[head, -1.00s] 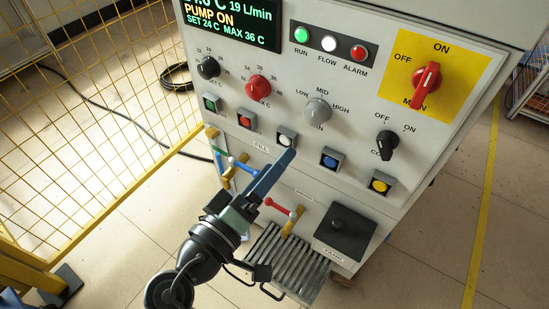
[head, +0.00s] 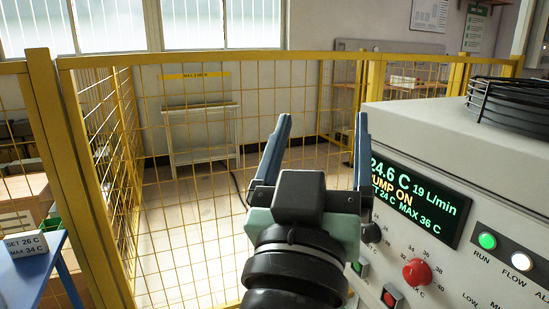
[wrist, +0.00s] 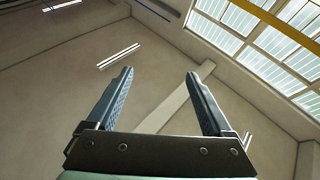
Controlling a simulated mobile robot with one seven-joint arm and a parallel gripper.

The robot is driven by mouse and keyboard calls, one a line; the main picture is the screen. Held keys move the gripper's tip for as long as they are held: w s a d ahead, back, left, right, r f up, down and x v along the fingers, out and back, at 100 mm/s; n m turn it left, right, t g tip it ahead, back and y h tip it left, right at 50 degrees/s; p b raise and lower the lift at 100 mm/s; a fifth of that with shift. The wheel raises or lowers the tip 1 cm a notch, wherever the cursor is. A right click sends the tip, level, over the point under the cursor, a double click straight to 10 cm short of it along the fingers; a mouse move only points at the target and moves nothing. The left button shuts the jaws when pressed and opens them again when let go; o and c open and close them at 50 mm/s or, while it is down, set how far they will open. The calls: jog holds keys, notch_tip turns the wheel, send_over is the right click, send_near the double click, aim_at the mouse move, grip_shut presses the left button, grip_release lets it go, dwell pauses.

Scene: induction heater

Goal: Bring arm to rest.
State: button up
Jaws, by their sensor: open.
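My gripper (head: 322,135) is raised in front of the head camera, with its two blue-grey fingers pointing up and spread apart. Nothing is between them. In the wrist view my gripper (wrist: 160,85) is also open and empty, facing the ceiling and upper windows. The heater's control panel (head: 450,265) stands to the right of my gripper. The right finger overlaps the left edge of its display (head: 415,200) in the picture; I see no contact. My wrist hides the panel's lower left part.
A yellow mesh fence (head: 200,180) stands behind and left of my gripper. A blue table (head: 35,268) with a white sign (head: 25,244) is at the lower left. A black coil (head: 515,100) lies on the cabinet top at right. Open air surrounds the fingers in the wrist view.

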jog(key=s+a+r+n+t+y, duration=0.1)
jog(key=s+a+r+t+y, duration=0.3)
jog(key=s+r, duration=0.4)
notch_tip(320, 180, up, 3)
jog(key=shift+f+t+y, duration=0.1)
jog(key=shift+t+y, duration=0.3)
jog(key=shift+y, duration=0.2)
jog(key=shift+n, duration=0.3)
jog(key=r+p, duration=2.3)
jog(key=shift+s+a+r, duration=0.1)
jog(key=shift+a+r, duration=0.1)
jog(key=shift+a, duration=0.15)
